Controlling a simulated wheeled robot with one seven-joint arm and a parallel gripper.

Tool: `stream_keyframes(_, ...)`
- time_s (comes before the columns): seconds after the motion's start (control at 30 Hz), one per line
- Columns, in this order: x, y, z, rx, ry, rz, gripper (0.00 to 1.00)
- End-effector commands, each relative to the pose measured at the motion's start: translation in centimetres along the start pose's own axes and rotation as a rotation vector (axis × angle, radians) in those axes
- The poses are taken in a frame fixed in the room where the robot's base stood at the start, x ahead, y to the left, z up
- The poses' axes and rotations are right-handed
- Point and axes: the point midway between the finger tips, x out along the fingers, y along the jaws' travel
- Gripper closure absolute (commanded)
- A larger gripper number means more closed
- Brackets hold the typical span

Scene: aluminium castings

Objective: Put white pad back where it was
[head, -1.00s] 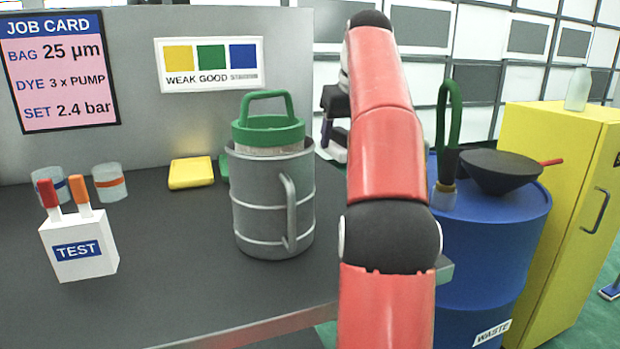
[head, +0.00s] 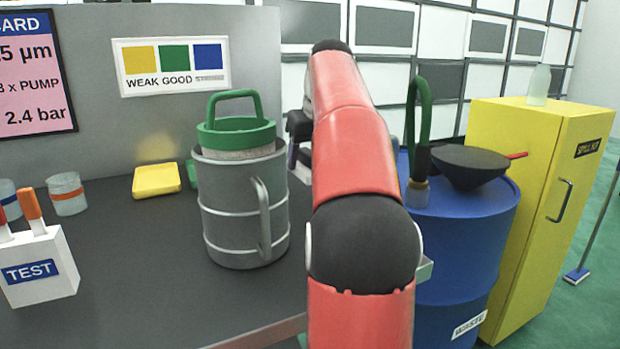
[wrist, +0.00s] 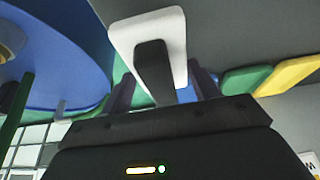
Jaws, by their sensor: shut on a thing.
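The white pad (wrist: 145,35) is in my gripper (wrist: 163,88) in the wrist view, with its dark handle (wrist: 152,72) between the two fingers. My gripper is shut on it. In the head view my gripper shows only as a dark part (head: 299,125) behind my red arm, above the back of the bench, and the pad is not clear there. A yellow pad (head: 157,180) lies on the grey bench (head: 130,285) below the colour chart. A green pad (head: 192,174) beside it is mostly hidden by the grey jug.
The grey jug (head: 225,215) with a green-handled insert stands left of my arm. A white TEST box (head: 45,270) is at the left. The blue waste drum (head: 470,260) with a dark funnel (head: 480,168) and the yellow cabinet (head: 530,180) stand right of the bench.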

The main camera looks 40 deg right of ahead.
Motion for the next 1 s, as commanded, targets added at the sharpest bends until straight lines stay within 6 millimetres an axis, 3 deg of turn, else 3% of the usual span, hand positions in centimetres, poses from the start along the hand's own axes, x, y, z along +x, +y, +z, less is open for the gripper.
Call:
stream_keyframes(0.23,3.0,0.0,1.3,0.0,-0.001,-0.001,0.6)
stream_keyframes(0.8,4.4,0.0,1.8,-0.001,0.002,0.0,0.6)
stream_keyframes(0.83,4.3,0.0,1.8,0.0,0.002,0.0,0.36)
stream_keyframes(1.0,4.3,0.0,1.8,-0.001,0.001,0.0,0.17)
